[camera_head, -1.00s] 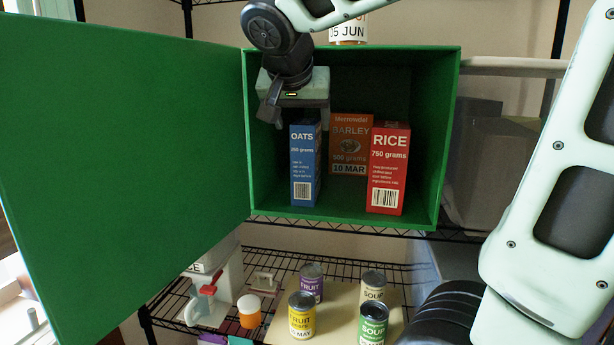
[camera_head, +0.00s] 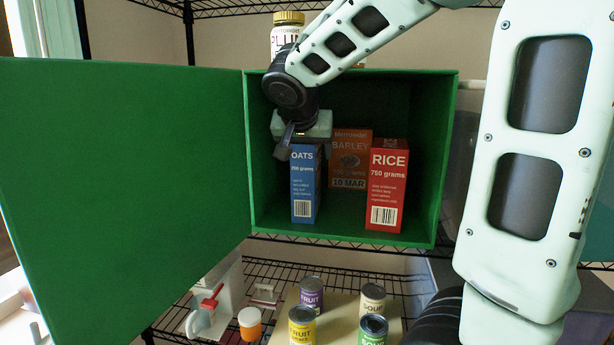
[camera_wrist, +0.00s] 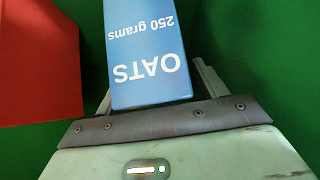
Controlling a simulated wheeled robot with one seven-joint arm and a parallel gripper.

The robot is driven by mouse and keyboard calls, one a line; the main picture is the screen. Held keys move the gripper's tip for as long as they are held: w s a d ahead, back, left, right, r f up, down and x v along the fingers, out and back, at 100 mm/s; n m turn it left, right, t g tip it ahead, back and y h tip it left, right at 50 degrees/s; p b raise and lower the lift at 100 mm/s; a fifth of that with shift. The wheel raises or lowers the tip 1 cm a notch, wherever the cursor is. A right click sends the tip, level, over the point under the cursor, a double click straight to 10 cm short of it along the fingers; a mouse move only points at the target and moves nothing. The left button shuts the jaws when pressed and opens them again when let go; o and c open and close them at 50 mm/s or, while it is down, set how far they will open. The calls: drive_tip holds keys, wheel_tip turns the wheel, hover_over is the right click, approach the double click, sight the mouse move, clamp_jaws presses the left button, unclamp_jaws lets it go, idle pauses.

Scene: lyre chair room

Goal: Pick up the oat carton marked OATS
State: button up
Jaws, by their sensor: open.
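The blue OATS carton (camera_head: 304,185) stands upright at the left inside the green box. It also shows in the wrist view (camera_wrist: 148,50), with its label upside down. My gripper (camera_head: 305,152) is open over the carton's top end. In the wrist view my gripper's fingers (camera_wrist: 155,88) lie on either side of the carton's end. I cannot tell whether either finger touches it. The carton's upper rear is hidden by my gripper in the head view.
A red RICE carton (camera_head: 387,190) stands to the right, and an orange BARLEY carton (camera_head: 350,160) behind. The green box (camera_head: 449,160) has walls close around, with its door (camera_head: 120,190) open to the left. Several cans, including a yellow one (camera_head: 302,327), stand below. A jar (camera_head: 287,30) is on top.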

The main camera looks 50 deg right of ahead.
clamp_jaws()
drive_tip(key=shift+b, duration=0.95)
